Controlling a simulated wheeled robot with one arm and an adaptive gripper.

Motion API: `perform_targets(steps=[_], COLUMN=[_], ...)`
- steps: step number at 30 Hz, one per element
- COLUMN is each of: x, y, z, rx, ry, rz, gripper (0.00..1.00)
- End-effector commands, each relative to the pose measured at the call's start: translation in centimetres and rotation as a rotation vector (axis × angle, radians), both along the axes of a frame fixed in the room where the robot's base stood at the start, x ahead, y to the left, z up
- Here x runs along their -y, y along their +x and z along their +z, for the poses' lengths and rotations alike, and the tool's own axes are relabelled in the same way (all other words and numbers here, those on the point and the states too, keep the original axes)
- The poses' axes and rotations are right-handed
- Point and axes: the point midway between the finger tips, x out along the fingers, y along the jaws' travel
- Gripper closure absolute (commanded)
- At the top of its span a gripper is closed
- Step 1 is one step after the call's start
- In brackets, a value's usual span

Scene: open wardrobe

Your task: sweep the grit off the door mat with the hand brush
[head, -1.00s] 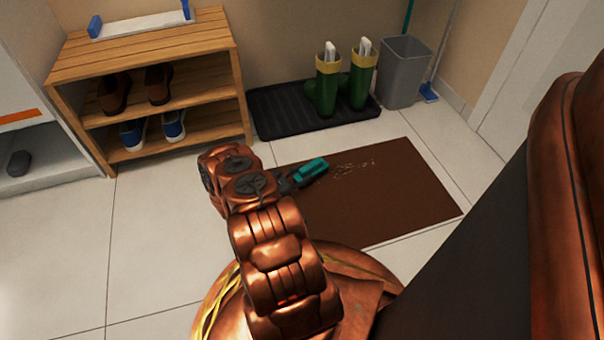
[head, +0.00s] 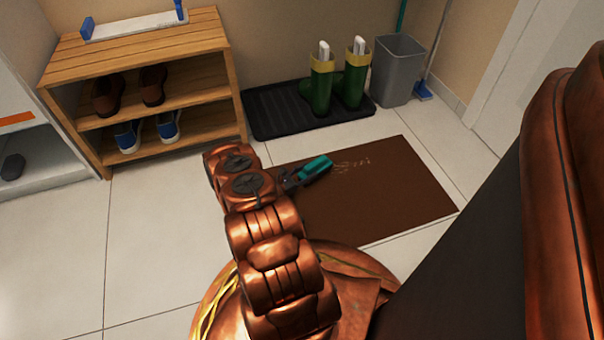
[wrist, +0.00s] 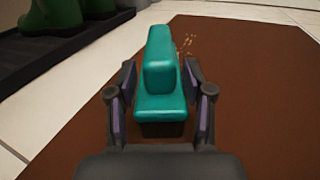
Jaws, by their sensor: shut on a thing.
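The brown door mat (head: 385,205) lies flat on the tiles; it also fills much of the wrist view (wrist: 260,110). Pale grit (head: 351,166) is scattered near the mat's far middle, and a few specks (wrist: 187,42) show past the brush in the wrist view. My gripper (head: 299,178) is shut on the teal hand brush (head: 317,168) over the mat's far left part. In the wrist view the brush (wrist: 160,75) sits between both fingers.
A black boot tray (head: 275,122) with green boots (head: 321,88) lies behind the mat. A grey bin (head: 396,72) stands right of it. A wooden shoe rack (head: 135,52) with shoes stands at the left. Tiles at front left (head: 150,240) are clear.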

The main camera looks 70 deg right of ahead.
Motion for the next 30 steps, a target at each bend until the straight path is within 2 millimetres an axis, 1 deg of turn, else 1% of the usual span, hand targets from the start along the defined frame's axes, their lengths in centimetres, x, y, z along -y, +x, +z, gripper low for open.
perform_targets(steps=[5, 18, 26, 30], x=[0.3, 2.2, 2.7, 3.2], y=[-0.3, -2.5, -3.1, -3.7], z=[0.0, -0.1, -0.1, -0.2], rx=[0.0, -0.001, -0.001, -0.001], ry=[-0.001, 0.0, 0.0, 0.0], rz=[0.0, -0.002, -0.001, -0.002], gripper=[0.93, 0.93, 0.93, 0.93])
